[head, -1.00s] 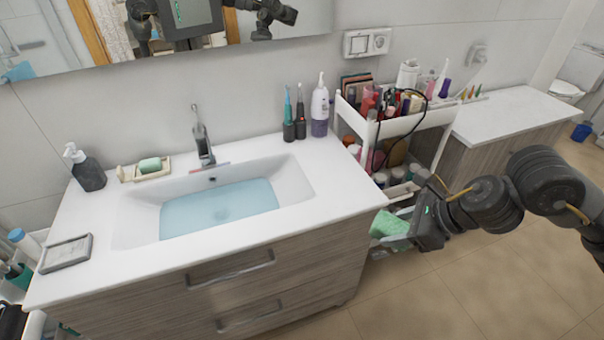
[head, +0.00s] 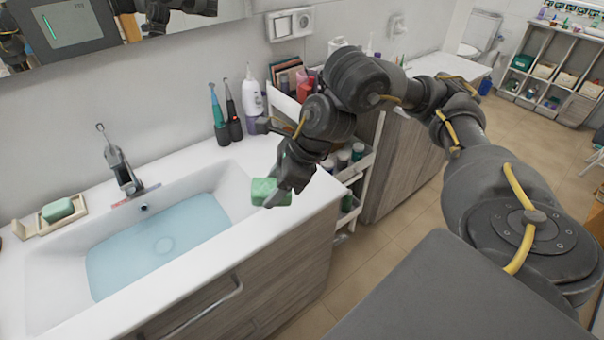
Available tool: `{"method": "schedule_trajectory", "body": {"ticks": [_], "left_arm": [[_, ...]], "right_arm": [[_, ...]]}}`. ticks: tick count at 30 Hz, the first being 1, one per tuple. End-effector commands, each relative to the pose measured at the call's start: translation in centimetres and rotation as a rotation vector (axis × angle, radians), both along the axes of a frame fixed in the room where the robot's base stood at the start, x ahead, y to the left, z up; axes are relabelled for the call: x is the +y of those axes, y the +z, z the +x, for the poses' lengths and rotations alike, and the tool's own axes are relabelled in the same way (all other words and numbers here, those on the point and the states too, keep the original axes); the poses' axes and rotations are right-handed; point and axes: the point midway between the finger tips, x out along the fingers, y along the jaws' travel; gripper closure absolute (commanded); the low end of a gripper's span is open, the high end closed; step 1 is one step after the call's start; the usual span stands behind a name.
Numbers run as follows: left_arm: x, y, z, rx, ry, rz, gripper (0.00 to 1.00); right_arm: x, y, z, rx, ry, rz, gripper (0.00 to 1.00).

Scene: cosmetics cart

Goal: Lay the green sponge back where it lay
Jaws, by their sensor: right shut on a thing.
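The green sponge (head: 266,191) is in the head view, held at the right rim of the sink. My right gripper (head: 277,193) is shut on it, over the counter's right part; I cannot tell whether the sponge touches the counter. The gripper and forearm hide part of the sponge. The cosmetics cart (head: 357,165) stands right of the counter, partly hidden behind my right arm. My left gripper is not in view.
The sink (head: 215,178) holds water. A green soap (head: 57,209) lies in a dish at its left. The faucet (head: 121,172) rises at the back.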

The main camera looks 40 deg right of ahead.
Motion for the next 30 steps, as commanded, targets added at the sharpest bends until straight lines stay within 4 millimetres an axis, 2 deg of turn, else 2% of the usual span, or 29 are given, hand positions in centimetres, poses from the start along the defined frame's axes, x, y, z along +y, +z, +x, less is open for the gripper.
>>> {"method": "schedule_trajectory", "body": {"ticks": [1, 6, 17, 20, 29, 30], "left_arm": [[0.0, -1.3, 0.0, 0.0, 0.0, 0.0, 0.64], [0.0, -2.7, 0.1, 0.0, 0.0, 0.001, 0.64], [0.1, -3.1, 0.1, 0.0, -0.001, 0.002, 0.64], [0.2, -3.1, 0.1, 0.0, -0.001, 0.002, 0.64], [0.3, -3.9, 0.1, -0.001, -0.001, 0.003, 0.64], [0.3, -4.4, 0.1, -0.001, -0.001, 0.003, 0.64]], "right_arm": [[-0.8, -0.3, -0.1, 0.006, -0.028, -0.018, 0.69], [-2.8, 0.2, -1.1, 0.058, -0.125, -0.055, 0.69], [-4.1, 0.5, -1.6, 0.093, -0.191, -0.071, 0.69], [-5.1, -0.1, -0.8, 0.097, -0.197, -0.069, 0.69], [-11.0, -3.7, 4.0, 0.098, -0.198, -0.069, 0.69], [-11.5, -4.7, 4.4, 0.099, -0.196, -0.068, 0.69]]}}
